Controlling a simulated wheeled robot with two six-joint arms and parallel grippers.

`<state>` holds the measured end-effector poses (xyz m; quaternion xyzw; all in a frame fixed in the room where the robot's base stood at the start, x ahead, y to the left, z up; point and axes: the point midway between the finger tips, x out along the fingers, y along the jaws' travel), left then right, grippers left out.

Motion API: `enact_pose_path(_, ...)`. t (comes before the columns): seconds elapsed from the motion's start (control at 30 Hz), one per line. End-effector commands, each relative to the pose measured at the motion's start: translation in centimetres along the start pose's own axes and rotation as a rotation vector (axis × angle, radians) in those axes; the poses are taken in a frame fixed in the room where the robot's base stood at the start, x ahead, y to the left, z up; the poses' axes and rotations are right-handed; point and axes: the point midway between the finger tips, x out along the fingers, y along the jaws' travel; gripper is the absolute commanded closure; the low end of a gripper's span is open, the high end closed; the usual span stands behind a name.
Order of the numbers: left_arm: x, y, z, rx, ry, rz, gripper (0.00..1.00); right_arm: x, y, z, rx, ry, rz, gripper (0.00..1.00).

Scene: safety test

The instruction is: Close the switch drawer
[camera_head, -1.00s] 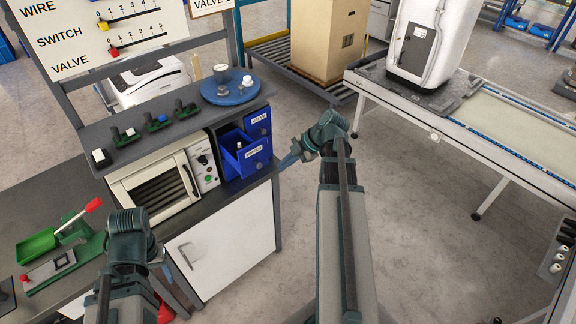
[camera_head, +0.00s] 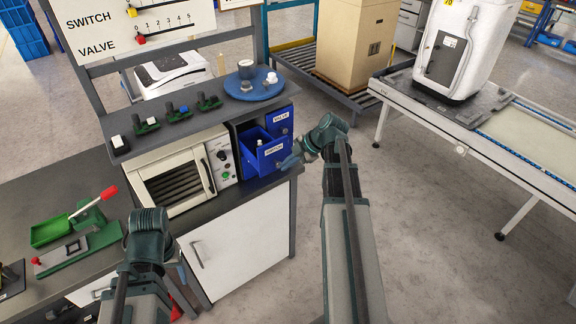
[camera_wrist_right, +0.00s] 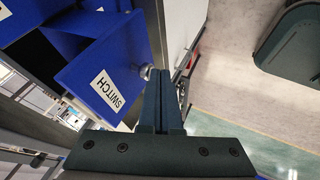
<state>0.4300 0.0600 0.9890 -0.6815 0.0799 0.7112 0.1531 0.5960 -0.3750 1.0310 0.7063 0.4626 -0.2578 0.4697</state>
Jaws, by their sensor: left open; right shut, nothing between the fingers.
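The blue switch drawer (camera_head: 272,157), with a white SWITCH label, stands pulled out of the blue cabinet, its inside partly visible. A small pale item shows in it. My right gripper (camera_head: 288,162) is shut and empty, right at the outer face of the drawer front. In the right wrist view, the shut fingers (camera_wrist_right: 158,75) are beside the labelled drawer front (camera_wrist_right: 85,75), close to its small round knob (camera_wrist_right: 146,72). I cannot tell whether they touch. My left gripper (camera_head: 183,280) is open, low by the white cabinet door, partly hidden by its wrist.
The blue valve drawer (camera_head: 282,127) is above the switch drawer. A cream oven (camera_head: 176,180) stands to the left. A shelf above holds several switches and a blue round plate (camera_head: 254,86). A green press tool (camera_head: 75,235) lies on the bench. Floor right of the bench is clear.

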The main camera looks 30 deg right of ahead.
Motion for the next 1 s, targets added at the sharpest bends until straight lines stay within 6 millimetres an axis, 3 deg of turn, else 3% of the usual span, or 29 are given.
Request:
enact_pose_path(0.17,0.0,0.0,0.0,0.0,0.0,0.0,0.41,0.3,0.8,0.1,-0.001,0.001,0.0,1.0)
enact_pose_path(0.6,0.0,0.0,0.0,0.0,0.0,0.0,0.41,5.8,11.2,0.2,-0.002,0.001,0.0,1.0)
enact_pose_path(0.73,0.0,0.0,0.0,0.0,0.0,0.0,0.41,6.6,12.5,0.1,-0.001,0.001,0.0,1.0)
enact_pose_path(1.0,0.0,0.0,0.0,0.0,0.0,0.0,0.41,6.8,12.9,0.0,0.0,0.001,0.005,1.0)
